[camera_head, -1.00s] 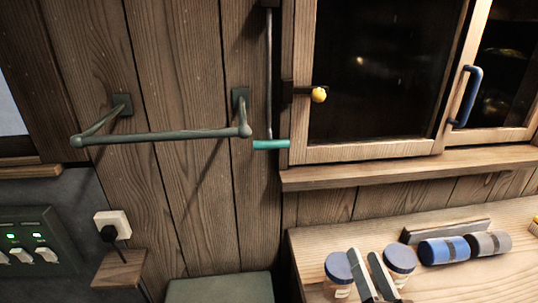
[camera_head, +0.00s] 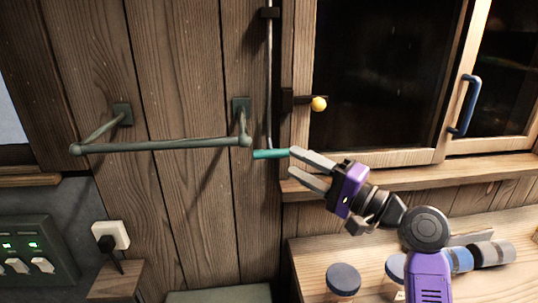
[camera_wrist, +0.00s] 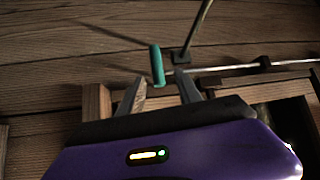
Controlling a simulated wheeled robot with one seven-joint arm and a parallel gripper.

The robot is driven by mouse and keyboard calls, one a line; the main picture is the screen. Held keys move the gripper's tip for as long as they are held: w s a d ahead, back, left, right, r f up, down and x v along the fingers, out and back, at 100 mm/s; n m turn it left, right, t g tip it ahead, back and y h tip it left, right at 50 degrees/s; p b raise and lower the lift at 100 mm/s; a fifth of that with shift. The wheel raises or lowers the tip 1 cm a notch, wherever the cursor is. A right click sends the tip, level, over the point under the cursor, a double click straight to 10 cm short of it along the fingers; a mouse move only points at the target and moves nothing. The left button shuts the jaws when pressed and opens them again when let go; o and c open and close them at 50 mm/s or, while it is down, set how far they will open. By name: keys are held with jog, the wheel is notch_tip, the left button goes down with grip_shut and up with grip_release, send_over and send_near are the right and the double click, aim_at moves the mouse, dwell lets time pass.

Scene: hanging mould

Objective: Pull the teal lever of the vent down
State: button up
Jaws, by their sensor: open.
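The teal lever (camera_head: 270,154) sticks out at the bottom of a thin vertical rod (camera_head: 270,80) on the plank wall, left of the window frame. My gripper (camera_head: 298,161) is just to the right of the lever, with its two grey fingers apart and pointing left at it. In the wrist view the teal lever (camera_wrist: 157,65) stands ahead of the fingers, its near end close to the gap between the fingertips (camera_wrist: 160,80). Whether a finger touches the lever I cannot tell. Nothing is seen held.
A grey-green towel bar (camera_head: 160,145) juts out just left of the lever. The window frame with a yellow knob (camera_head: 319,104) and its sill (camera_head: 400,172) are close to my gripper. Lidded jars (camera_head: 343,279) and a blue roll (camera_head: 459,259) are on the counter below.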

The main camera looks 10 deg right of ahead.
aim_at(274, 157)
jog(key=shift+g, duration=0.3)
jog(key=x, duration=0.2)
jog(key=p+x, duration=0.1)
jog(key=x, duration=0.2)
jog(key=p+x, duration=0.1)
jog(key=x, duration=0.1)
jog(key=shift+a+f, duration=0.1)
jog(key=shift+a, duration=0.5)
jog(key=shift+c, duration=0.3)
grip_shut()
jog(key=shift+f, duration=0.1)
dwell(0.3)
